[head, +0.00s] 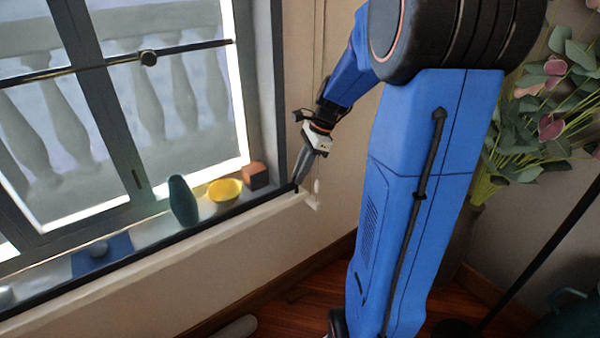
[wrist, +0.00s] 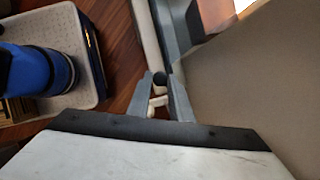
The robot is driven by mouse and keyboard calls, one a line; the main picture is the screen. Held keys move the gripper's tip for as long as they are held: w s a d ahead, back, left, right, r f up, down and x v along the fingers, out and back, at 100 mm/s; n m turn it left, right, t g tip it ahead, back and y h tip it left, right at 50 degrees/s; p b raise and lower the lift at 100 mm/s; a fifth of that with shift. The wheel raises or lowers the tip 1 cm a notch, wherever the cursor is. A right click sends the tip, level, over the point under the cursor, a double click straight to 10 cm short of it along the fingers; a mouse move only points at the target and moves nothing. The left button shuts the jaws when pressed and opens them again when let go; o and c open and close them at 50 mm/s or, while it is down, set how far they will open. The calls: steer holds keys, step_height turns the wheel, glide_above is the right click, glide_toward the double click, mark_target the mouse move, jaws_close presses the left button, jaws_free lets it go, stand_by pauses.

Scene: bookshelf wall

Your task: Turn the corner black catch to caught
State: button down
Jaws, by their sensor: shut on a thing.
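The corner black catch shows in the wrist view as a small dark rounded end (wrist: 160,79) between my two grey fingertips. In the head view only a small dark bit of it (head: 296,188) shows at the right end of the window sill, mostly hidden by my fingers. My gripper (head: 301,183) reaches down to that corner and is shut on the catch. In the wrist view my gripper (wrist: 159,76) has a finger on each side of the dark end. A pale piece (wrist: 157,101) shows between the fingers. I cannot tell which way the catch is turned.
A leafy plant (head: 560,100) stands at the right.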

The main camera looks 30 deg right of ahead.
steer(key=c, duration=1.6)
jaws_free()
steer(key=shift+r, duration=0.1)
steer(key=v, duration=1.7)
steer(key=shift+r, duration=0.15)
